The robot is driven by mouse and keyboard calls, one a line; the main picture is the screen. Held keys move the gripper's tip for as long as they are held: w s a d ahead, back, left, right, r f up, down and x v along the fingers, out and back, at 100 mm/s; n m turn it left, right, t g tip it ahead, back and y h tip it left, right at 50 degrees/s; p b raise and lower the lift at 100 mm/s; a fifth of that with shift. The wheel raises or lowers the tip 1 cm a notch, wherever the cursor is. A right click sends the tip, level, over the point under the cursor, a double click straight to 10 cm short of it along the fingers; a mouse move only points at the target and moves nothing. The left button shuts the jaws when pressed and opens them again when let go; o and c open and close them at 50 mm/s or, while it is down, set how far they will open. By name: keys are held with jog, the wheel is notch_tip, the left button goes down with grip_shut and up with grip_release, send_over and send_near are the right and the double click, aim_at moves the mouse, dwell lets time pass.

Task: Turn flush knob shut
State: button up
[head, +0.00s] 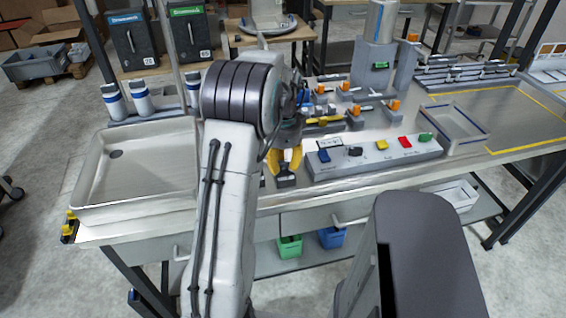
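My gripper (285,172) has yellow fingers and hangs over the front edge area of the workbench, left of the grey control panel. A small dark piece shows at its fingertips; I cannot tell whether it is finger pads or a knob, or whether the fingers are shut. The control panel (375,167) carries a black knob (355,151) near its left end, apart from my gripper. No knob is clearly marked as the flush knob. My arm hides part of the bench behind it.
A sink basin (90,192) lies left of my arm. Valves with orange handles (356,109) stand behind the panel. The panel also has yellow (382,145), red (405,142) and green (425,137) buttons. An open tray (462,143) sits to its right.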

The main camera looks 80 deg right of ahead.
aim_at(283, 163)
jog(key=o, duration=0.4)
jog(key=shift+r, duration=0.15)
notch_tip(283, 163, up, 12)
jog(key=shift+f, duration=0.1)
dwell(0.5)
dwell(0.7)
